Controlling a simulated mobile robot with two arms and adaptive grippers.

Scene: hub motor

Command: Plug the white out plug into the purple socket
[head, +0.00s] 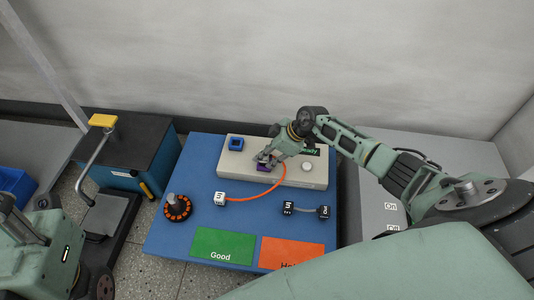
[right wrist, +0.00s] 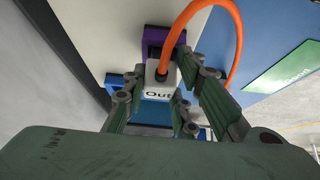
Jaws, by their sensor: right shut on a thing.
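The white out plug (right wrist: 158,94), marked "Out", sits between the fingers of my right gripper (right wrist: 152,98) in the right wrist view, with an orange cable leaving it. The gripper is shut on it. The purple socket (right wrist: 153,36) shows directly behind the plug, which overlaps it; I cannot tell whether the plug is seated. In the head view my right gripper (head: 265,159) is over the purple socket (head: 262,168) on the white box (head: 232,164) and hides the plug. The cable's other end is a white "In" plug (head: 220,198) on the blue board.
The box carries a blue socket (head: 236,143) and a white round knob (head: 307,167). On the blue board (head: 253,220) are a hub motor (head: 177,207), black plugs (head: 288,208) and (head: 323,212), a green "Good" panel (head: 222,246) and an orange panel (head: 290,252).

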